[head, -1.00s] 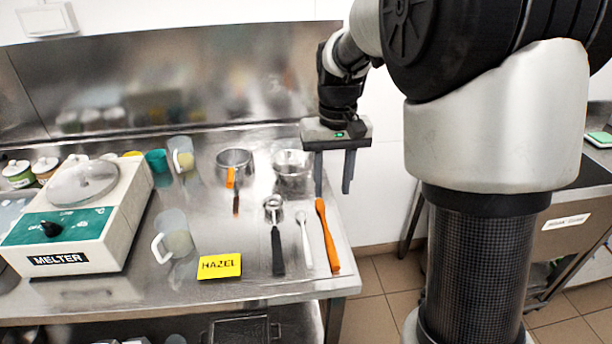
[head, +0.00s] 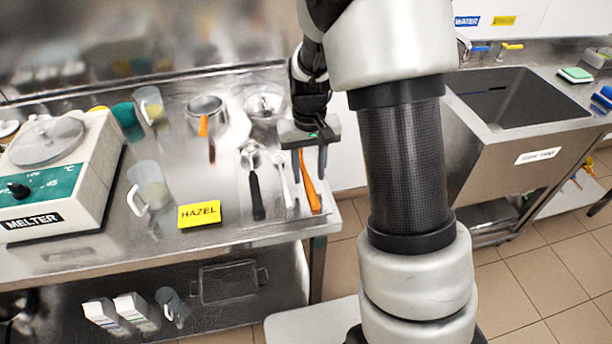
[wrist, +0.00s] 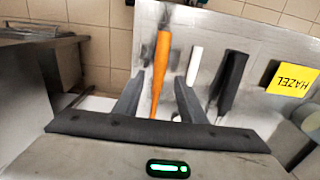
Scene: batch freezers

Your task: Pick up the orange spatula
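The orange spatula (head: 311,194) lies on the steel table near its right edge, its long orange handle toward the front. My gripper (head: 310,172) is above its far part in the head view, and a finger hides some of it. In the wrist view the orange spatula (wrist: 161,62) runs between the two spread fingers of my gripper (wrist: 160,82). The gripper is open and holds nothing. I cannot tell how far the fingertips are above the spatula.
A white-handled tool (head: 284,182) and a black-handled tool (head: 257,196) lie left of the spatula. Another orange-handled tool (head: 203,125) is by a steel pot (head: 205,106). A yellow HAZEL sign (head: 199,214), clear jug (head: 149,186) and melter (head: 58,180) stand further left.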

